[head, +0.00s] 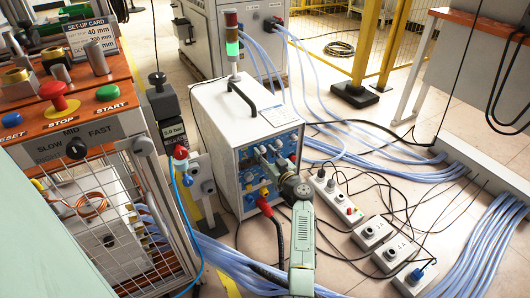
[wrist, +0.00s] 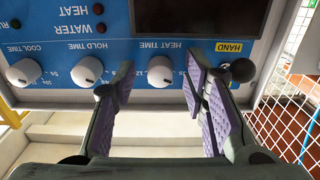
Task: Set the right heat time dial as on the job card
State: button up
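The white heat time dial (wrist: 160,70) sits on the blue panel (wrist: 130,18), which appears upside down in the wrist view. Its pointer setting cannot be read. My gripper (wrist: 158,84) is open, with one purple-padded finger on each side of this dial and a visible gap to it. The right finger is close to a black knob (wrist: 242,70) by the HAND label; whether they touch is unclear. In the head view my gripper (head: 272,158) is at the front of the white heater cabinet (head: 213,125) and hides part of its panel. A white card (head: 281,116) lies on top, unreadable.
A red-ended cable (head: 268,208) plugs in below. Power strips (head: 375,230) and blue hoses (head: 335,150) lie on the floor. A caged station (head: 90,215) stands left.

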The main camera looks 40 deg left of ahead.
jog(key=shift+c, duration=0.6)
grip_shut()
